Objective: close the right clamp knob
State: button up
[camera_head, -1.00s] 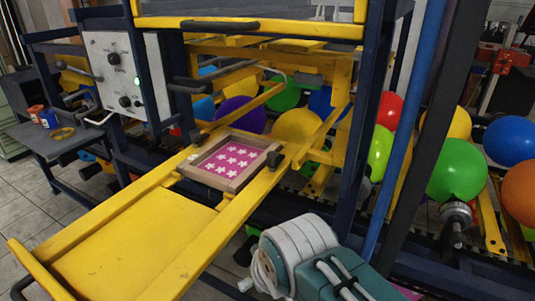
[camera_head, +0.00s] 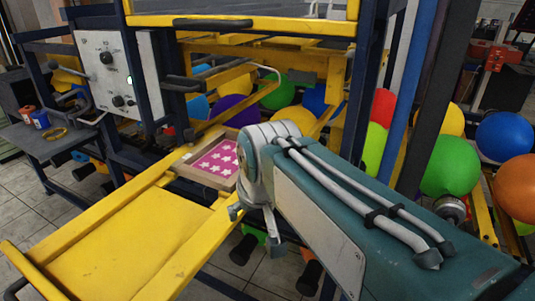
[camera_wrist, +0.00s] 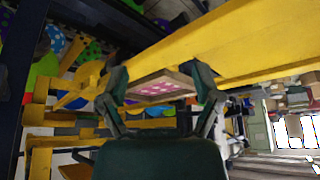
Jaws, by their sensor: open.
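The printing frame (camera_head: 207,184), a wooden border around a pink sheet with white stars, sits on the yellow rails in the head view. A dark knob (camera_head: 190,134) shows at its left side. The right clamp knob is hidden behind my arm in the head view, and I cannot make it out in the wrist view. In the wrist view my gripper (camera_wrist: 161,78) is open, its two dark fingers apart with nothing held. The wooden frame (camera_wrist: 177,77) shows beyond and between the fingers, beside a yellow rail.
A yellow tray (camera_head: 125,240) extends toward the front left. A white control box (camera_head: 122,75) stands at the left. Bare tiled floor shows at the lower left.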

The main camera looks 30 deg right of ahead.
jog(key=w+d+r+m+g+h, duration=0.1)
jog(key=w+d+r+m, duration=0.25)
jog(key=w+d, duration=1.15)
jog(key=w+f, duration=0.1)
jog(key=f, duration=0.1)
jog(key=w+f, duration=0.2)
jog(key=w+a+f, duration=0.1)
jog(key=f, duration=0.1)
jog(key=shift+w+f, duration=0.15)
jog(key=shift+a, duration=0.1)
grip_shut()
